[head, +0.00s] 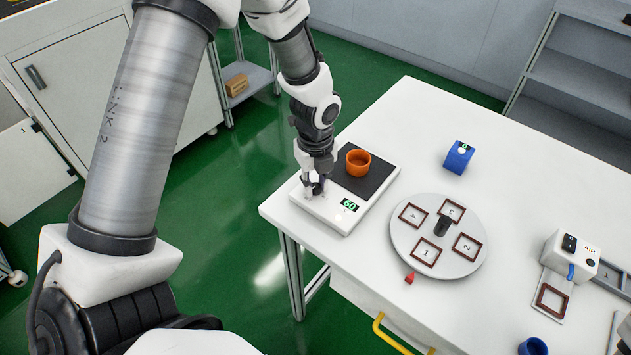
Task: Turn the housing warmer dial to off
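The housing warmer (327,212) is a flat white unit with a dark top plate (372,178) and a green display (349,205) that seems to read 60. It sits at the table's left corner. An orange ring-shaped housing (358,162) stands on the dark plate. My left gripper (314,190) points down at the left end of the warmer's white front strip, left of the display. Its fingertips are small and dark, and I cannot tell whether they are open or shut. The dial is not clearly visible; the gripper covers that part.
A round white turntable (402,236) with numbered brown frames stands right of the warmer. A blue block (458,157) is behind it. A white device (571,254) and a blue cup (533,347) are at the right. The back of the white table (408,105) is clear.

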